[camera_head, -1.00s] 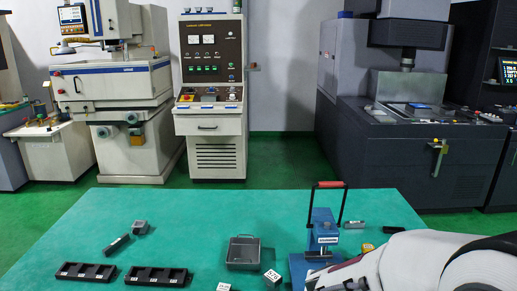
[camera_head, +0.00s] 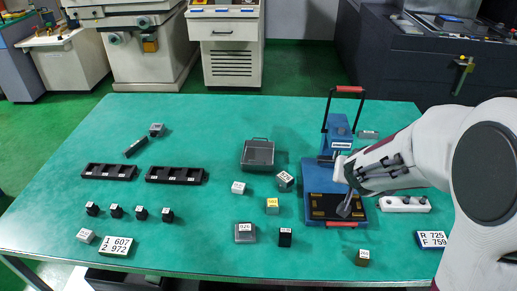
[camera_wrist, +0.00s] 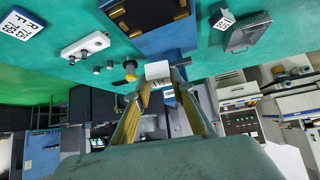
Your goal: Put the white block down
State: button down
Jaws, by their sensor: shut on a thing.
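The white block (camera_wrist: 158,70) is between the fingertips of my gripper (camera_wrist: 157,73) in the wrist view, with a dark mark on one face. My gripper is shut on it. In the head view my gripper (camera_head: 343,172) comes in from the right, over the blue press (camera_head: 318,172). A small white patch shows at its tip there, but I cannot make out the block clearly. The gap between block and press is hard to judge.
A red-handled lever (camera_head: 349,89) stands up behind the press. A grey tray (camera_head: 258,153), a white cube (camera_head: 238,188), a yellow cube (camera_head: 272,206) and a dark block (camera_head: 285,237) lie left of it. A white knobbed holder (camera_head: 404,204) lies right.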

jog(key=w+a+f+n+y, duration=0.1)
jog(key=w+a+n+y, duration=0.1)
jog(key=w+a, duration=0.5)
jog(key=w+a+f+n+g+y, duration=0.1)
jog(key=w+a+f+n+y, duration=0.1)
jog(key=w+a+n, duration=0.3)
jog(key=w+a+f+n+g+y, duration=0.1)
jog(key=w+a+n+y, duration=0.3)
jog(key=w+a, duration=0.6)
jog(key=w, duration=0.3)
jog(key=shift+f, duration=0.25)
notch_tip(320, 180, down, 6)
dwell(0.5)
jog(key=shift+f, duration=0.2)
jog(key=shift+f, duration=1.8)
jog(key=shift+f, duration=0.15)
